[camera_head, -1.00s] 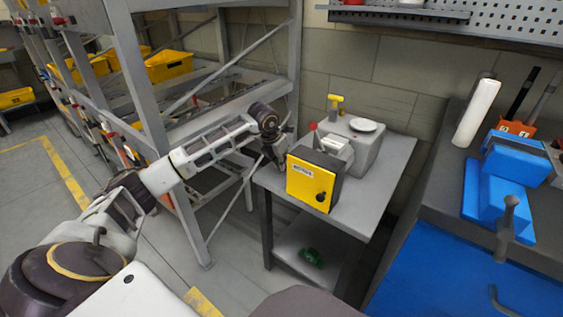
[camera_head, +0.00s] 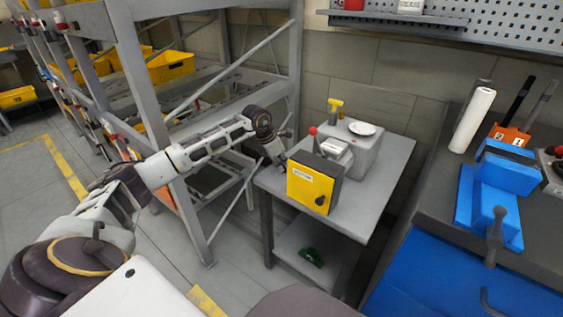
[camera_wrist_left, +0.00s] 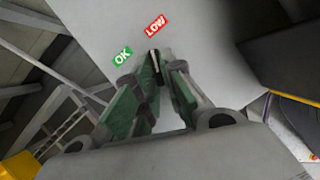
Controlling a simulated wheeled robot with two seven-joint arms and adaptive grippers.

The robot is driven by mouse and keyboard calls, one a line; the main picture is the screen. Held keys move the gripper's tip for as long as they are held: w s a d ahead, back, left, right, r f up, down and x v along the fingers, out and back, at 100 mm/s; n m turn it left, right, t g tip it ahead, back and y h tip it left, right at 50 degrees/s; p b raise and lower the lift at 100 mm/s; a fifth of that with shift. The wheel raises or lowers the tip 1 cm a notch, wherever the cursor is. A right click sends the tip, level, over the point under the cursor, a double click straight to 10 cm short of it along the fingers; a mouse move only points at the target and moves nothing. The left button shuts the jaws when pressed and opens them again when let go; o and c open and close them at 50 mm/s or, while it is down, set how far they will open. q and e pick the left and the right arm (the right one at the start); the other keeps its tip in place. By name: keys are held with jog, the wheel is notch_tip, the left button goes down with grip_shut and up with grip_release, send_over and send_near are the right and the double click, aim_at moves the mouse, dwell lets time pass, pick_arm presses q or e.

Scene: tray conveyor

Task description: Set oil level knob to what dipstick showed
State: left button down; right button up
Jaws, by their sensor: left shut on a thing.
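My left gripper (camera_head: 281,160) is at the left side of the yellow-fronted box (camera_head: 299,190), by the grey machine (camera_head: 368,148). In the left wrist view its green-padded fingers (camera_wrist_left: 155,75) are close together against a pale grey face (camera_wrist_left: 215,50). They are shut on the oil level knob, mostly hidden between the tips. A green OK label (camera_wrist_left: 122,56) lies left of the fingertips and a red LOW label (camera_wrist_left: 155,25) above them. A yellow-handled dipstick (camera_head: 335,104) stands upright at the back of the machine. My right gripper is out of view.
The yellow front bears a black knob (camera_head: 320,201). A red-tipped lever (camera_head: 313,131) and a white round disc (camera_head: 362,128) are at the machine's top. A grey shelving rack (camera_head: 140,75) stands left of the table (camera_head: 375,190). The table's right part is clear.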

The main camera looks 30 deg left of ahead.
pick_arm(q)
jog(key=shift+w+a+r+m+h+p, duration=0.15)
jog(key=shift+m+h+p, duration=0.35)
jog(key=shift+m, duration=0.7)
jog(key=shift+a+m+g+p, duration=0.1)
jog(key=shift+m+g+p, duration=0.4)
jog(key=shift+m, duration=0.5)
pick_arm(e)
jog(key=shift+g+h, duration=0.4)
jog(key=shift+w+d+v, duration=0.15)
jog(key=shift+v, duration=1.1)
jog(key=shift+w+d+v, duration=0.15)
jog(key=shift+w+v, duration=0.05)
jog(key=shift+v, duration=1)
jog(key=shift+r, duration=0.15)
pick_arm(q)
jog(key=c, duration=1.5)
grip_release()
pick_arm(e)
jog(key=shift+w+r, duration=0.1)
pick_arm(q)
jog(key=shift+v, duration=5.9)
jog(key=shift+a+r, duration=0.15)
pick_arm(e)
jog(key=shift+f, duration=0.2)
